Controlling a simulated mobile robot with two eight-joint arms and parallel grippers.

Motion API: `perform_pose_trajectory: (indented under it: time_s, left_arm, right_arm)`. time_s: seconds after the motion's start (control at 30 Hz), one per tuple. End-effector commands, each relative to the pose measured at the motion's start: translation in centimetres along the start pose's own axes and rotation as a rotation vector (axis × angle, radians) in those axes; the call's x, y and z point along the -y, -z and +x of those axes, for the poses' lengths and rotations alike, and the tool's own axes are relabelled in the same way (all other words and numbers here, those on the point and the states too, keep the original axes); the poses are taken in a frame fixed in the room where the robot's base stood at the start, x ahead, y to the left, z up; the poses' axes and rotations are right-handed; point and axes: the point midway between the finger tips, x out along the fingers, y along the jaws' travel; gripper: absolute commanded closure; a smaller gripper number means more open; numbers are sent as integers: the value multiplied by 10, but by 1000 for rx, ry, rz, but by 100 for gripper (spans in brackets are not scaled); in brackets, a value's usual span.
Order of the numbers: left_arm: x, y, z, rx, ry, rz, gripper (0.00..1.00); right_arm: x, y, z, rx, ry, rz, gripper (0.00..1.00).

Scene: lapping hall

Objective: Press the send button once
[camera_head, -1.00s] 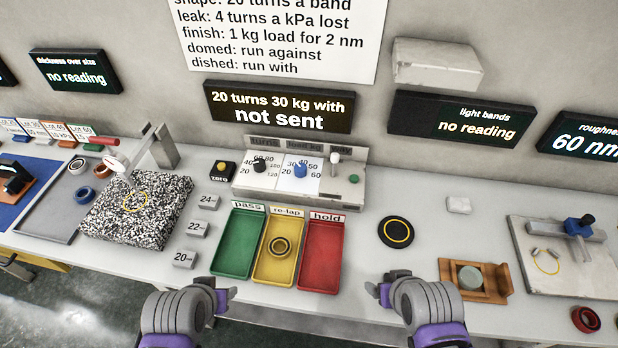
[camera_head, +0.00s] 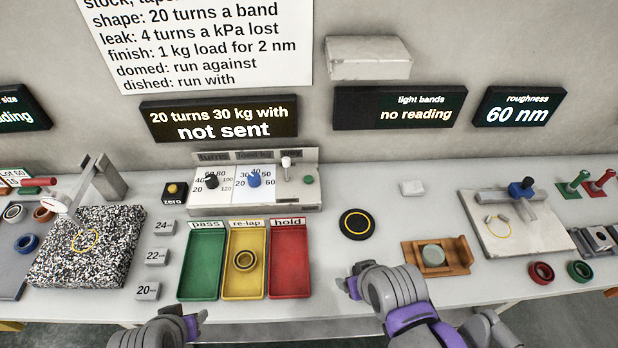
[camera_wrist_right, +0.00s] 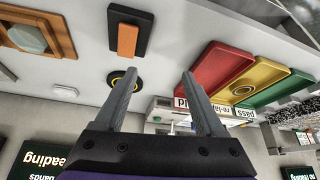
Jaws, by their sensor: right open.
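The control box (camera_head: 228,192) stands against the wall with a black knob, a blue knob, a white toggle lever and a small green button (camera_head: 308,180) at its right end. No "send" label is legible on it. The display (camera_head: 220,119) above reads "20 turns 30 kg with not sent". My right gripper (camera_head: 349,284) is in front of the box, low and to the right of the red tray; its fingers are apart and empty in the right wrist view (camera_wrist_right: 160,78). My left gripper (camera_head: 196,322) is at the bottom edge, its jaw opening unclear. Neither touches the box.
Green, yellow and red trays (camera_head: 289,287) lie before the box, the yellow one holding a ring. A black disc (camera_head: 356,224) and a wooden holder (camera_head: 462,257) lie to the right. A yellow-topped zero button (camera_head: 173,189) sits left of the box.

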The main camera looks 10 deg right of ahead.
Motion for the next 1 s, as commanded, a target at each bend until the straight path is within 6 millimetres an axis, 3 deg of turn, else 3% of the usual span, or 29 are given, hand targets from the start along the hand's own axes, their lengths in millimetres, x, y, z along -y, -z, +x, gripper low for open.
perform_pose_trajectory:
  time_s: [0.03,0.37,1.0]
  left_arm:
    - [0,0,0,0,0,0,50]
    - [0,0,0,0,0,0,50]
    - [0,0,0,0,0,0,50]
  right_arm:
    - [0,0,0,0,0,0,40]
    - [0,0,0,0,0,0,99]
    - [0,0,0,0,0,0,100]
